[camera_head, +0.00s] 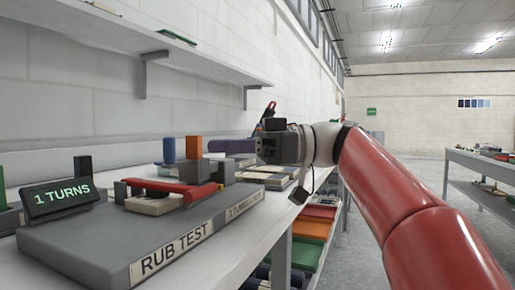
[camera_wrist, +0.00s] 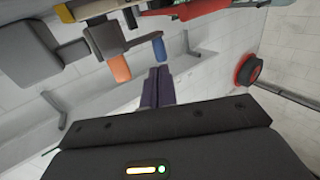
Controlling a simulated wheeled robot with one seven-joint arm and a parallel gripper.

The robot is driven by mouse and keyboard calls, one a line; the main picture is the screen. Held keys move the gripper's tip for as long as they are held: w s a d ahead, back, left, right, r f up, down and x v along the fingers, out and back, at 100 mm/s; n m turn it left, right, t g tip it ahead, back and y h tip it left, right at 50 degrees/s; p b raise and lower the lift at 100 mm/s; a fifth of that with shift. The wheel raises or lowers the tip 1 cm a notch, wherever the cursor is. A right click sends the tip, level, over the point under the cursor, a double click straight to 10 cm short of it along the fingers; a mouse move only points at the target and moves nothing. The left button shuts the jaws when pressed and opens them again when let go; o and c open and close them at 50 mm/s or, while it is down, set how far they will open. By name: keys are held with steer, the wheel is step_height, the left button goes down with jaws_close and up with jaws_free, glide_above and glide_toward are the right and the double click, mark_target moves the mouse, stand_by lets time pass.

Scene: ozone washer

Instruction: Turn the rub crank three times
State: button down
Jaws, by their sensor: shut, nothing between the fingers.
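The grey rub test machine (camera_head: 95,252) sits on the bench at the left, with "RUB TEST" on its front. Its display (camera_head: 62,197) reads "1 TURNS". On it are a red bar (camera_head: 168,187), an upright orange post (camera_head: 194,148) and an upright blue post (camera_head: 169,150); I cannot tell which is the crank's handle. The wrist view also shows the orange post (camera_wrist: 119,69) and blue post (camera_wrist: 159,48). My gripper (camera_head: 212,146) has its purple fingers shut and empty, pointing left at post height. In the wrist view, the fingertips (camera_wrist: 157,70) appear close to the posts, with no clear contact.
A wall shelf (camera_head: 150,45) runs above the bench. Flat sample boards (camera_head: 262,178) lie on the bench behind the machine, and coloured trays (camera_head: 309,227) sit beneath it. Another table (camera_head: 480,162) stands at the right, with open floor between.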

mark_target(185, 160)
steer(key=a, duration=0.4)
steer(key=shift+s+a, duration=0.35)
steer(key=shift+a, duration=0.05)
steer(key=shift+s+a+f+m+t+b, duration=0.1)
steer(key=shift+a+m+t+b, duration=0.25)
steer(key=shift+t+b, duration=0.45)
